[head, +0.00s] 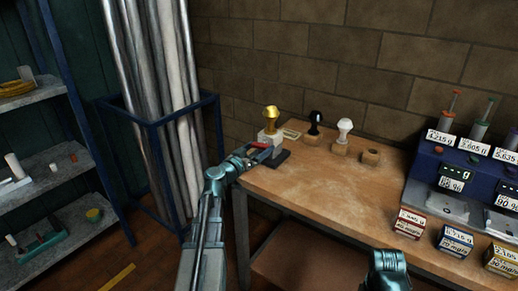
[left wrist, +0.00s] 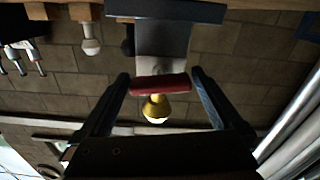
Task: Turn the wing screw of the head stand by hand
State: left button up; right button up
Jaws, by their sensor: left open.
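The head stand has a dark base (head: 279,158), a pale grey block (head: 270,137) and a gold head (head: 271,114) on top. It stands at the table's left corner. Its red wing screw (head: 261,146) faces my left gripper (head: 253,153). In the left wrist view the picture is upside down. There the red wing screw (left wrist: 160,84) lies crosswise between the two open fingers of my left gripper (left wrist: 160,76), with a gap on each side. The grey block (left wrist: 162,45) is behind it and the gold head (left wrist: 156,107) hangs below.
A black knob (head: 314,122) and a white knob (head: 344,127) on wooden blocks stand right of the stand, beside an empty block (head: 371,156). Scales and labelled boxes (head: 410,222) fill the table's right. A blue rack (head: 160,125) holds tubes at left. The table's middle is clear.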

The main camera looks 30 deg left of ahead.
aim_at(257, 148)
pick_arm(q)
jog(key=s+a, duration=0.1)
jog(key=s, duration=1.2)
jog(key=shift+s, duration=0.25)
jog(key=shift+c, duration=0.3)
jog(key=shift+w, duration=0.1)
jog(key=shift+c, duration=1.3)
jog(key=w+n, duration=0.1)
jog(key=n, duration=0.1)
jog(key=shift+w+n, duration=0.1)
jog(key=shift+n, duration=0.2)
jog(key=c, duration=0.5)
jog(key=w+n, duration=0.1)
jog(key=n, duration=0.2)
jog(key=w+n, duration=0.1)
jog(key=n, duration=0.2)
jog(key=w+n, duration=0.2)
jog(key=n, duration=0.1)
jog(key=shift+r+n, duration=0.15)
jog(key=shift+n, duration=0.25)
jog(key=n, duration=0.1)
jog(key=w+n, duration=0.1)
jog(key=n, duration=0.1)
jog(key=w+n, duration=0.1)
jog(key=n, duration=0.1)
jog(key=shift+d, duration=0.2)
jog(key=shift+w, duration=0.1)
